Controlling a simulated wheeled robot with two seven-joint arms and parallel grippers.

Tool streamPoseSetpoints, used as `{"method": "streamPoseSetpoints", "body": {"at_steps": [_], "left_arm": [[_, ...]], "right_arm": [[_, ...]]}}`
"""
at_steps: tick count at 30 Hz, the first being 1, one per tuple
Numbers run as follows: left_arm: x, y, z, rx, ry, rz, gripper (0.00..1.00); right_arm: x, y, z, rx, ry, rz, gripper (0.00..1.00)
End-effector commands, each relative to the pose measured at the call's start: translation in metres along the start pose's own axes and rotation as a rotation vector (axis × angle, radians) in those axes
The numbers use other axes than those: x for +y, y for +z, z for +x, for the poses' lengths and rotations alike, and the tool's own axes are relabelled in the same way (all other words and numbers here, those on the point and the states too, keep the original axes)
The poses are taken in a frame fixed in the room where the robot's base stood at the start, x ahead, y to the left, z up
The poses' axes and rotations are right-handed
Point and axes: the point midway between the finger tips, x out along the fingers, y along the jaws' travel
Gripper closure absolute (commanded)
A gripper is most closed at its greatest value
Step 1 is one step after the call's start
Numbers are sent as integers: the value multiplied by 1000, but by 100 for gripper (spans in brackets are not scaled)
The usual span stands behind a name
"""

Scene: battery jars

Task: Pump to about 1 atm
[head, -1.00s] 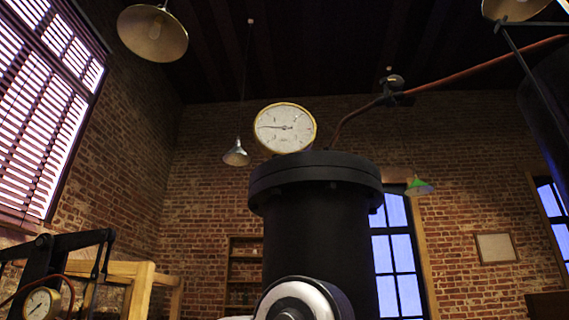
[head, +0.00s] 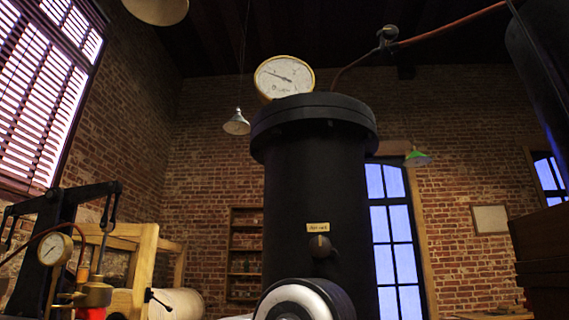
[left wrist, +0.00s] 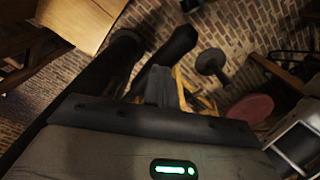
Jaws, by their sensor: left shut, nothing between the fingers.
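A tall black cylinder (head: 315,185) stands in the middle of the head view. A round gauge (head: 284,77) with a brass rim sits on its top; its needle points left and slightly up, and its numbers are too small to read. A knob (head: 319,245) sits on the cylinder's front under a small label. A hand pump with a black rocking lever (head: 85,190) and a smaller gauge (head: 55,249) is at lower left. My left gripper (left wrist: 160,86) shows in the left wrist view, shut and empty, near dark bars. My right gripper is out of view.
A wooden frame (head: 145,270) stands beside the pump. A reddish pipe (head: 450,30) runs from the cylinder's top toward the upper right. A dark wooden cabinet (head: 540,260) is at the right edge. The left wrist view shows a red round seat (left wrist: 250,108).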

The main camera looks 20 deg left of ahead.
Motion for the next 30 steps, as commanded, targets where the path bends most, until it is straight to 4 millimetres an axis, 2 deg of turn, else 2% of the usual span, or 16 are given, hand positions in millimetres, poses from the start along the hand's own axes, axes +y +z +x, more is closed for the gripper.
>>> {"method": "streamPoseSetpoints", "body": {"at_steps": [1, 13, 17, 30], "left_arm": [[0, -1, -25, 3, 1, -3, 100], [0, -1, -111, 2, -1, -3, 100], [0, 0, -121, 2, -1, -2, 100], [0, -1, -119, 2, 1, -3, 100]], "right_arm": [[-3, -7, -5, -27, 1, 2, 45], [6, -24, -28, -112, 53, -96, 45], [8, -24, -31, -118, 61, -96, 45], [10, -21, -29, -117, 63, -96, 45]]}}
